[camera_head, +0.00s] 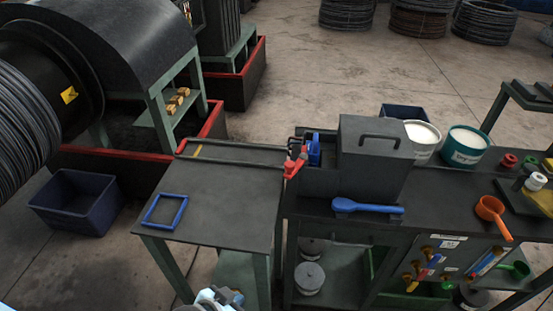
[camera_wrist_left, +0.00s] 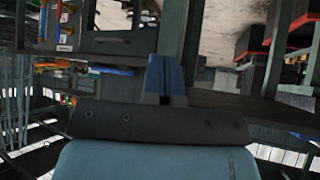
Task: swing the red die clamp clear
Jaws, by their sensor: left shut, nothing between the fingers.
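The red die clamp (camera_head: 294,163) is at the left end of the dark bench, beside a blue part (camera_head: 313,150) and left of a dark box with a handle (camera_head: 373,157). Its exact pose is too small to tell. My left gripper (camera_head: 221,297) shows only partly at the bottom edge of the head view, well below and left of the clamp and apart from it. In the left wrist view its blue-grey fingers (camera_wrist_left: 165,82) are together with nothing between them. The clamp cannot be made out in the wrist view. My right gripper is not in view.
A side table (camera_head: 215,215) with a blue frame (camera_head: 165,211) on it adjoins the bench. A blue crate (camera_head: 78,201) stands on the floor at left.

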